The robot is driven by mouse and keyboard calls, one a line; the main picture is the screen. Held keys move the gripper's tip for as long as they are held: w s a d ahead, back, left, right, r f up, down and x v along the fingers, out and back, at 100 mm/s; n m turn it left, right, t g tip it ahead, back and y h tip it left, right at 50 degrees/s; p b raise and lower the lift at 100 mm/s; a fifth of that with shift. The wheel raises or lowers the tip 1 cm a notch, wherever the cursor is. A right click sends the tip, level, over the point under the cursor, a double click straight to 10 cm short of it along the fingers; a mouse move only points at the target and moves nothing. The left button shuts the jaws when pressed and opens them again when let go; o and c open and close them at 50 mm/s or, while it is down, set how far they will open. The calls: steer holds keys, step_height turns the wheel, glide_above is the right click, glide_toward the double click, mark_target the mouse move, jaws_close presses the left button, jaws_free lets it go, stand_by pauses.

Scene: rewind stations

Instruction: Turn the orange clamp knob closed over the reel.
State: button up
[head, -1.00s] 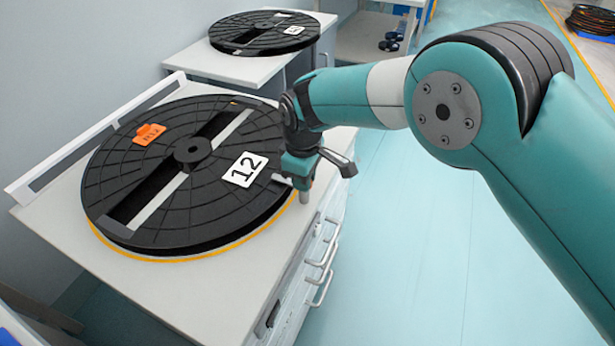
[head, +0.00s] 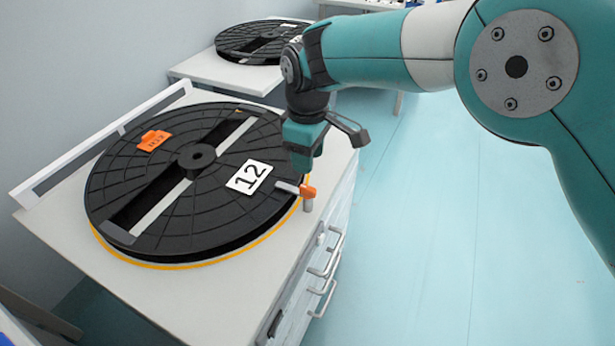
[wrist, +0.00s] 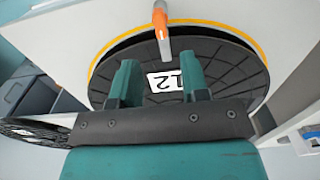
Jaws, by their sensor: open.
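The orange clamp knob (head: 308,192) sits on a short grey post at the near right edge of the black reel (head: 140,205). Its grey clamp arm (head: 288,187) points left over the reel's rim, beside the white "12" label. The wrist view shows the knob (wrist: 159,18) at the top, with the clamp arm (wrist: 164,45) reaching across the yellow ring onto the reel. My gripper (head: 302,160) is open and empty, above and behind the knob, apart from it. In the wrist view its two fingers (wrist: 158,65) are spread over the reel, with the knob beyond them.
An orange tag (head: 153,140) lies on the reel. The reel lies on a pale cabinet top (head: 250,290) with drawer handles on its right side and a white rail (head: 90,148) at the back left. A second reel (head: 262,40) lies on another table behind. The floor at right is clear.

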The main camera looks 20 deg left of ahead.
step_height(320, 180, up, 8)
steer(key=shift+r, duration=0.25)
steer(key=s+d+r+m+y+p, duration=0.1)
steer(key=d+r+m, duration=0.1)
steer(key=d+r, duration=0.5)
steer(key=s+d+r+m+p, duration=0.1)
steer(key=d+r+m, duration=0.15)
steer(key=d, duration=0.75)
steer(key=s+d+m+y+p, duration=0.1)
steer(key=s+d+m, duration=0.1)
steer(key=s+d, duration=0.5)
steer(key=s+d+r+m+y+p, duration=0.1)
steer(key=s+d+m+y, duration=0.1)
steer(key=s+d, duration=0.5)
steer(key=s+m, duration=0.1)
steer(key=s, duration=0.4)
steer(key=shift+d+p, duration=0.2)
steer(key=shift+p, duration=0.15)
